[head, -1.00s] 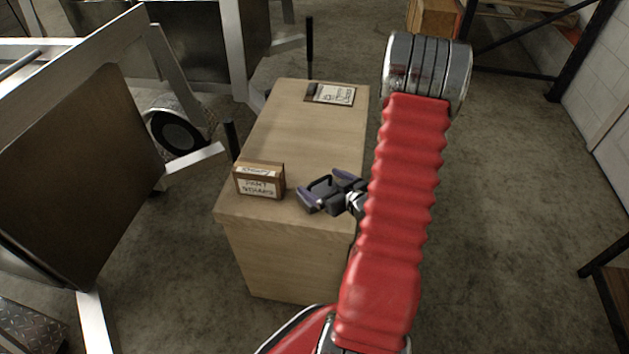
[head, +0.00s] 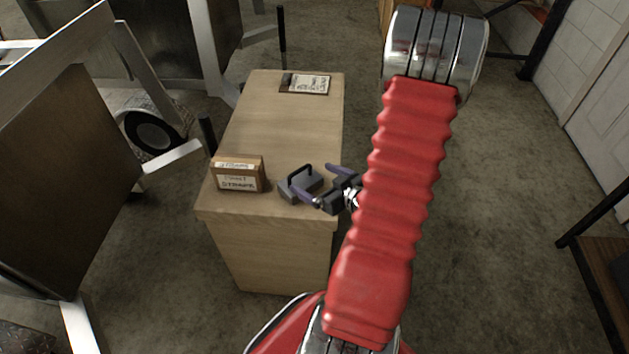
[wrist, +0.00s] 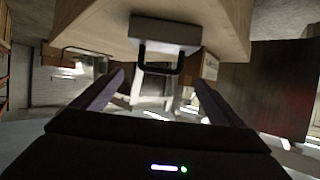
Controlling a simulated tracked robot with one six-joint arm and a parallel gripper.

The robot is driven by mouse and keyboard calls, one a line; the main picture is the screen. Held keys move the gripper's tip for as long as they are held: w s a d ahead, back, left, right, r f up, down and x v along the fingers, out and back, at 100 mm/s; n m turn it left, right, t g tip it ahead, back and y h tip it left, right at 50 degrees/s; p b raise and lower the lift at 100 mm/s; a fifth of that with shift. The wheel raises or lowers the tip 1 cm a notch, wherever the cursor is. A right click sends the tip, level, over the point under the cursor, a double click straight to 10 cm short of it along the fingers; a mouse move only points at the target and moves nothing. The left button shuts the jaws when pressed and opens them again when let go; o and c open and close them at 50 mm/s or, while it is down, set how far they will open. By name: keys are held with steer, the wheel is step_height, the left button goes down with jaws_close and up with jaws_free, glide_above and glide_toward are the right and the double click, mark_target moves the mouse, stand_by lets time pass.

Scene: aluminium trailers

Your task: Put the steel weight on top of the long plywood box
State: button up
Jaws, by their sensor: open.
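The steel weight (head: 298,188), a dark grey block with a black loop handle, sits on top of the long plywood box (head: 285,130), near its front right edge. My gripper (head: 322,185) is open just to the right of the weight, its purple-grey fingers pointing towards it. In the head view, the nearer finger overlaps the weight's lower right edge. In the wrist view, the weight (wrist: 166,34) and its handle appear beyond and between the spread fingertips (wrist: 157,82). I cannot tell whether a finger touches it.
A small brown labelled box (head: 238,175) stands left of the weight. A clipboard (head: 306,83) lies at the plywood box's far end. Aluminium trailer frames with a wheel (head: 152,132) stand left. Floor (head: 500,170) is clear at right.

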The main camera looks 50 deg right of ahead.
stand_by(0.3)
steer(key=shift+w, duration=0.1)
steer(key=w+a+r+g+h, duration=0.2)
steer(key=w+a+r+g, duration=0.15)
steer(key=r, duration=0.45)
steer(key=w+a+r+g+h, duration=0.1)
steer(key=w+a+r+g, duration=0.2)
steer(key=r, duration=0.4)
steer(key=s+a+r+y, duration=0.1)
steer(key=s+a+r, duration=0.2)
steer(key=a, duration=0.5)
steer(key=s+a+r+n+g+y, duration=0.1)
steer(key=s+a+r+y, duration=0.1)
steer(key=s+a, duration=0.4)
steer(key=s+a+r+y, duration=0.1)
steer(key=s+a+r, duration=0.4)
steer(key=a, duration=0.6)
steer(key=shift+y, duration=0.3)
